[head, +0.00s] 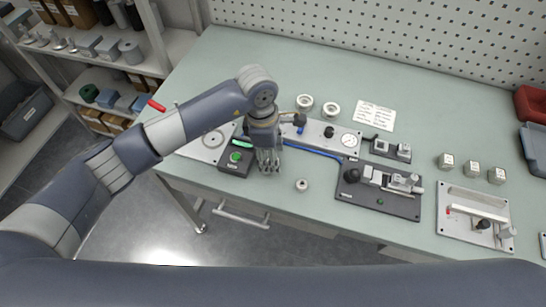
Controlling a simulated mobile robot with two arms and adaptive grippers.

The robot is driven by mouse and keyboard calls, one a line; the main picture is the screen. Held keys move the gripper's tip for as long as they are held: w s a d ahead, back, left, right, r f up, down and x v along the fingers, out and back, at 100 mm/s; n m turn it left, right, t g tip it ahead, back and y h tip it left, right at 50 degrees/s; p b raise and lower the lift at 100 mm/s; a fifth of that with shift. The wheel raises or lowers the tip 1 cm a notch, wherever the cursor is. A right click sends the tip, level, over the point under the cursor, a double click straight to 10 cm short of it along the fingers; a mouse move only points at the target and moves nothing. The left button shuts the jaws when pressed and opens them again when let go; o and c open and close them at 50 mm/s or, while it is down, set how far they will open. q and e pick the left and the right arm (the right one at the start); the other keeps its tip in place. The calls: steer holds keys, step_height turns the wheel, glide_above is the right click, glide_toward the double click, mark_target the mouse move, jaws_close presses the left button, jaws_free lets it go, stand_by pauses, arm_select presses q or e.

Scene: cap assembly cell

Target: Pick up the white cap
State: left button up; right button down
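Two round, whitish ring-like parts, either of which could be the white cap, sit at the back of the bench: one at the left (304,102) and one at the right (332,108). A smaller pale round part (302,184) lies near the front edge, to the right of my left gripper. My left gripper (268,168) points down beside the black box with the green button (236,158). It is apart from all three round parts. Its fingers are too small to tell whether they are open or shut, and I see nothing clearly held. My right gripper is not in view.
The green bench (420,85) carries a panel with a gauge (349,140), a dark fixture (380,195), several small metal blocks (471,169) and a light plate fixture (470,225) at the right. A paper note (375,116) lies behind. The back left of the bench is clear.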

arm_select(q)
steer(key=shift+d+f, duration=0.1)
steer(key=shift+f, duration=0.7)
steer(key=c, duration=0.7)
steer(key=shift+r, duration=0.1)
steer(key=shift+c, duration=0.2)
